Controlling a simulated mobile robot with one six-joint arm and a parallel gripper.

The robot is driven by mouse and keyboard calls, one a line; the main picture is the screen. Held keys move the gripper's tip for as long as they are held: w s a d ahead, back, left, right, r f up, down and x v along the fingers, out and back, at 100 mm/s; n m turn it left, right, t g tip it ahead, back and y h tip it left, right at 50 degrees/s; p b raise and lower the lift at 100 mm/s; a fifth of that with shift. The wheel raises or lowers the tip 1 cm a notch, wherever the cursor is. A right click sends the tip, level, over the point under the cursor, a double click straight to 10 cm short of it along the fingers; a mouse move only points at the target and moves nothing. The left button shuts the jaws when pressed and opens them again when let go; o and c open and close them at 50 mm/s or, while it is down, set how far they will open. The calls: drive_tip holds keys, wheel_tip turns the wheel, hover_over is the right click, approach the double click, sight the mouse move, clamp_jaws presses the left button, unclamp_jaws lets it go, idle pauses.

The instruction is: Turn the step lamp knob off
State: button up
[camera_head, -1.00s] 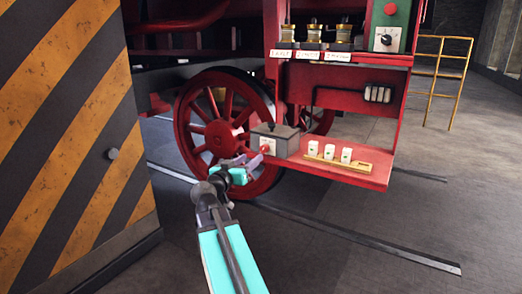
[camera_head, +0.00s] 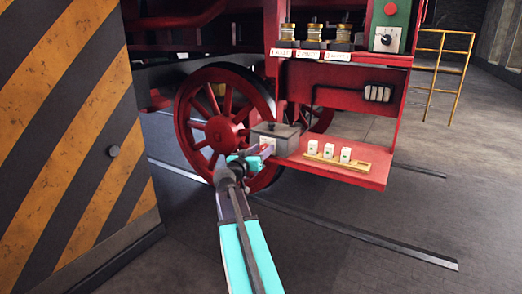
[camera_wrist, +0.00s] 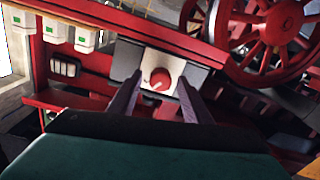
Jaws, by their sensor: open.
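The step lamp knob (camera_wrist: 160,79) is a red dial on a pale plate, on the front of a grey box (camera_head: 275,135) on the red step. In the wrist view it sits between the two fingers of my gripper (camera_wrist: 158,100), which are apart with nothing held. In the head view my gripper (camera_head: 262,152) is in front of the box and hides most of the knob and its plate. I cannot tell whether the fingers touch the knob. Small marks beside the knob are too small to read.
A wooden strip with several white switch-like blocks (camera_head: 329,153) lies on the red step (camera_head: 345,175) right of the box. A red spoked wheel (camera_head: 220,130) stands behind my arm. A striped yellow-black cabinet (camera_head: 75,120) fills the left.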

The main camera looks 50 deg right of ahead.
drive_tip(key=c, duration=1)
drive_tip(key=shift+a, duration=0.1)
drive_tip(key=shift+c, duration=0.3)
